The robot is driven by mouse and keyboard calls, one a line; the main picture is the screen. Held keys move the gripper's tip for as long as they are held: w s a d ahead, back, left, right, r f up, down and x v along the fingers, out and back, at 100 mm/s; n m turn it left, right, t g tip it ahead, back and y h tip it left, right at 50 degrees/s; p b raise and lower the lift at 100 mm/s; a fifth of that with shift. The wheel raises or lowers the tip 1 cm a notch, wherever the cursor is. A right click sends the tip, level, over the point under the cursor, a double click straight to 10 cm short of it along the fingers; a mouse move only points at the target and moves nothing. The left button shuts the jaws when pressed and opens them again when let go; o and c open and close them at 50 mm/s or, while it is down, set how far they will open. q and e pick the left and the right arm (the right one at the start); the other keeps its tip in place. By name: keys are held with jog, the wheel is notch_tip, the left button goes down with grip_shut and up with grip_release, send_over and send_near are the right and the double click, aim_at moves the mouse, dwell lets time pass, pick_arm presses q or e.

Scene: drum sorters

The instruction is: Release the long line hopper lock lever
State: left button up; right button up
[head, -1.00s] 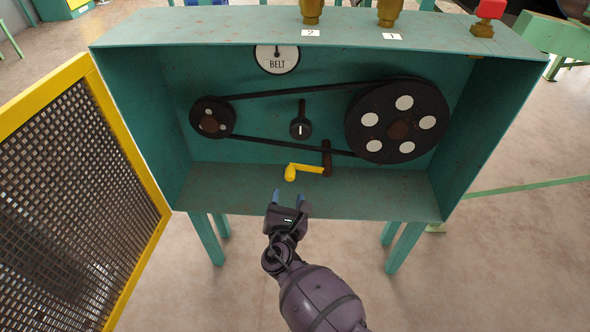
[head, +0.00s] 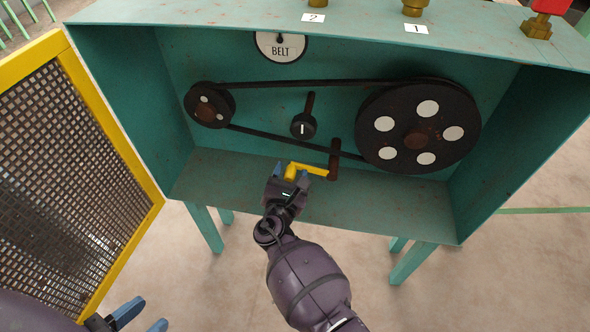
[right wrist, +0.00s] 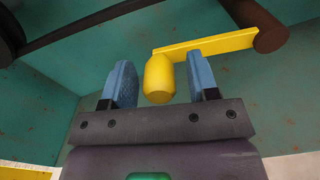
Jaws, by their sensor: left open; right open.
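A crank-like lever with a yellow arm and knob (head: 312,169) sits on a brown shaft (head: 334,160) at the lower middle of the green cabinet. No label on it shows, so I cannot tell by name whether it is the hopper lock lever. My right gripper (head: 291,171) is open at the knob. In the right wrist view the yellow knob (right wrist: 160,80) lies between the two blue fingers (right wrist: 162,78), with a visible gap on the left side and a narrower one on the right. My left gripper (head: 151,314) is open and empty at the lower left.
The cabinet holds a belt on a small pulley (head: 209,105) and a large pulley (head: 418,128), a black knob lever (head: 304,124) and a BELT dial (head: 282,46). A yellow-framed mesh guard (head: 70,150) stands open at left. The cabinet floor (head: 400,205) is clear.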

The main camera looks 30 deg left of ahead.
jog(key=shift+c, duration=0.3)
grip_shut()
jog(key=shift+r, duration=0.1)
jog(key=r+m, duration=0.2)
jog(key=m, duration=0.1)
jog(key=shift+d+r, duration=0.25)
jog(key=shift+d, duration=0.15)
jog(key=shift+w+d+r+m, duration=0.2)
jog(key=shift+d+r+m, duration=0.4)
jog(key=shift+m, duration=0.4)
jog(key=shift+w+d+r+m, duration=0.15)
jog(key=shift+d+r+m, duration=0.2)
jog(key=shift+r+m, duration=0.55)
